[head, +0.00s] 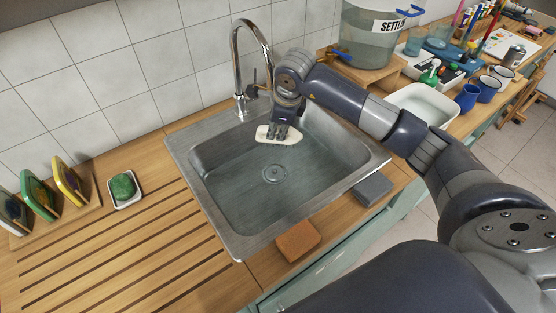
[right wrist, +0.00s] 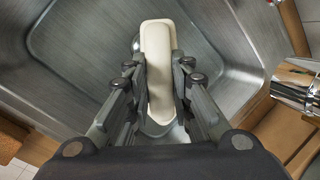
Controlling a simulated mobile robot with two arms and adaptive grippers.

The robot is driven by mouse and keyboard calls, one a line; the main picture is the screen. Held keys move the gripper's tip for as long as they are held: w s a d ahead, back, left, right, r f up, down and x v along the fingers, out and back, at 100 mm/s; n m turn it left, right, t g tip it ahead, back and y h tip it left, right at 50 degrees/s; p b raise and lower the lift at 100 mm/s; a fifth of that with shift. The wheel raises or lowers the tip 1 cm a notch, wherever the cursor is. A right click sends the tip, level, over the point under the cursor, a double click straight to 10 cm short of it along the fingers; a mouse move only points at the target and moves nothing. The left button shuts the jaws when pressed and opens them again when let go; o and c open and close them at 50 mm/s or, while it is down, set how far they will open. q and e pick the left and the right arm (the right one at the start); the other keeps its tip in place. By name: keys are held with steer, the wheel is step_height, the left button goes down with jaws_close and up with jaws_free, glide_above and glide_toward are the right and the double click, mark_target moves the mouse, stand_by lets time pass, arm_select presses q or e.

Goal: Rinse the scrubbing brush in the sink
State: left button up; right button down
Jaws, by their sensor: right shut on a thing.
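My right gripper (head: 282,128) is over the back of the steel sink (head: 222,232). It is shut on the scrubbing brush (head: 268,138), which shows a pale, oblong, cream-white body. In the right wrist view the brush (right wrist: 158,60) lies between the two fingers of the right gripper (right wrist: 158,85), with the sink basin behind it. Its bristles are hidden in both views. The chrome tap (head: 238,55) arches just left of the gripper at the sink's back edge. I cannot make out running water. My left gripper is not in view.
An orange-brown block (head: 297,241) and a grey block (head: 372,189) lie by the front edge. A white tub (head: 425,104) and blue mugs (head: 467,98) stand at right.

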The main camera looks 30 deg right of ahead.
steer(key=shift+r+p, duration=0.9)
steer(key=shift+r, duration=1.1)
